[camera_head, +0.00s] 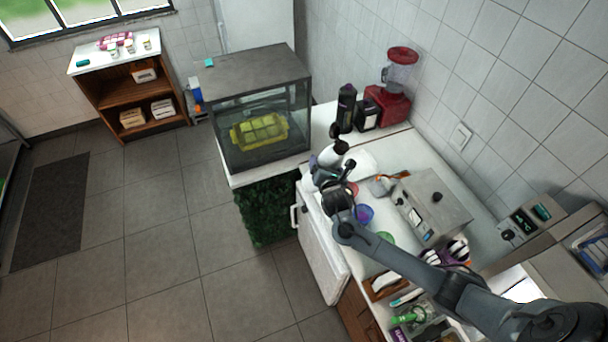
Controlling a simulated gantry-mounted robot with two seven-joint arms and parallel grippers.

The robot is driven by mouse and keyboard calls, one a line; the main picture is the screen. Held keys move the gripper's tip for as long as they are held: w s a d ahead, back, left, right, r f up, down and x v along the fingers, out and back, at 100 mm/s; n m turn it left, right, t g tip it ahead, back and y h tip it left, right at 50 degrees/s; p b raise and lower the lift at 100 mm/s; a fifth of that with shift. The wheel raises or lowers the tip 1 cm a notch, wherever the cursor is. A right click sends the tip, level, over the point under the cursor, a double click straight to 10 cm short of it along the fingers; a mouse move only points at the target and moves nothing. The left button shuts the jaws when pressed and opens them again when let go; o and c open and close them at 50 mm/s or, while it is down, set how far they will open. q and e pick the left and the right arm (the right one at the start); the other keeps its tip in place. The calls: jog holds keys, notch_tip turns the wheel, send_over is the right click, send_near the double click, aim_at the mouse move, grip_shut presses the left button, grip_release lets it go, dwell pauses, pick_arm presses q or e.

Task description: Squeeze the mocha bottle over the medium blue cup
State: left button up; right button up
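A translucent blue cup (364,214) stands on the white counter, just right of my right arm's wrist. A pinkish cup or bowl (352,188) is partly hidden behind the arm, and a green one (385,238) is nearer. My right arm comes in from the lower right; its gripper (322,166) is above the counter's left edge, beyond the blue cup. A small dark-topped, white-bodied item (340,147) is close to the gripper; I cannot tell whether it is held or which bottle it is. The fingers are too small and overlapped to read. My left gripper is not in view.
A glass case (256,92) with a yellow-green tray is left of the counter. A tall dark container (346,108) and a red blender (392,88) stand at the back. A grey metal machine (432,204) is right of the cups. Bottles and utensils crowd the front.

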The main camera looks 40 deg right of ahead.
jog(key=s+d+f+m+g+h+p, duration=0.2)
jog(key=s+d+f+m+g+h, duration=0.5)
jog(key=s+d+f, duration=0.4)
jog(key=w+a+f+m+t+b, duration=0.15)
jog(key=w+m+b, duration=0.35)
jog(key=b, duration=1)
jog(key=w+f+m+t+b, duration=0.25)
jog(key=w+m+b, duration=0.2)
jog(key=b, duration=1.05)
jog(key=s+m+h+b, duration=0.1)
jog(key=m+h+b, duration=0.1)
jog(key=m, duration=0.3)
jog(key=s+r+m+h+b, duration=0.1)
jog(key=s+m+b, duration=0.1)
jog(key=m+b, duration=0.2)
jog(key=s+d+r+m+h+b, duration=0.1)
jog(key=m+h+b, duration=0.1)
jog(key=m, duration=0.4)
jog(key=shift+s+r+h+b, duration=0.25)
jog(key=shift+s+h+b, duration=0.1)
jog(key=shift+b, duration=0.4)
